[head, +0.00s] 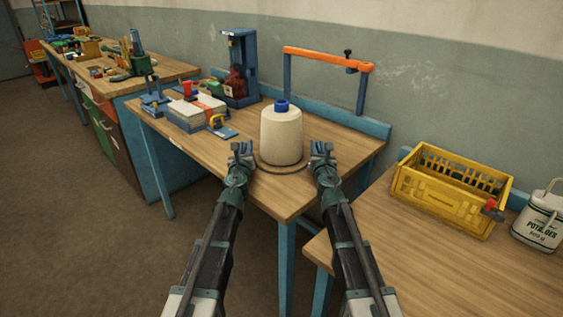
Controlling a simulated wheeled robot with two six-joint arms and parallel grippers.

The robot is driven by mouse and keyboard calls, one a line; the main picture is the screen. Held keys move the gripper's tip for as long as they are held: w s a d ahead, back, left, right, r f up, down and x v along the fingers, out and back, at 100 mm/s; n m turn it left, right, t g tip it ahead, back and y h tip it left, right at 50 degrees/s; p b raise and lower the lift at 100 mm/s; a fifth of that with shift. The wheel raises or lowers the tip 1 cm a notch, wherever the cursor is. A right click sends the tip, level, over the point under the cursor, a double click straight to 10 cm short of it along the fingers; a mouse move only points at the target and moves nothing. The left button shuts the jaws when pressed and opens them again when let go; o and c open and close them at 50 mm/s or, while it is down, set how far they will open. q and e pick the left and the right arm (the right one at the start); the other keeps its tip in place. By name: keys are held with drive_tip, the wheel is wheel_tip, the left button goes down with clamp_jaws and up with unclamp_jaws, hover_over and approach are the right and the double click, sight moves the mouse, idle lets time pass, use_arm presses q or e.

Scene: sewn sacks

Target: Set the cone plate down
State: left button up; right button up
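The cone plate (283,171) shows as a thin dark disc rim at the near side of the wooden table, under a large cream cone (281,138) with a blue top. It appears to lie on the tabletop; the cone hides most of it. My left gripper (242,147) is just left of the cone, and my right gripper (321,148) is just right of it. Each shows two fingertips with a gap between them and nothing visible in the gap. Both look apart from the cone; I cannot tell whether either touches the plate's edge.
A blue stand (239,70), an orange-topped frame (328,60) and a white box (194,109) stand behind the cone. A yellow crate (440,205) and a white potatoes can (540,222) are on the right table, whose front is clear. A gap separates the tables.

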use_arm(q)
drive_tip(key=shift+o, duration=0.9)
use_arm(e)
drive_tip(key=shift+o, duration=0.9)
use_arm(q)
drive_tip(key=shift+a, duration=0.1)
use_arm(e)
drive_tip(key=shift+d, duration=0.1)
use_arm(q)
drive_tip(key=s, duration=1.2)
use_arm(e)
drive_tip(key=s, duration=1.2)
drive_tip(key=shift+d, duration=0.2)
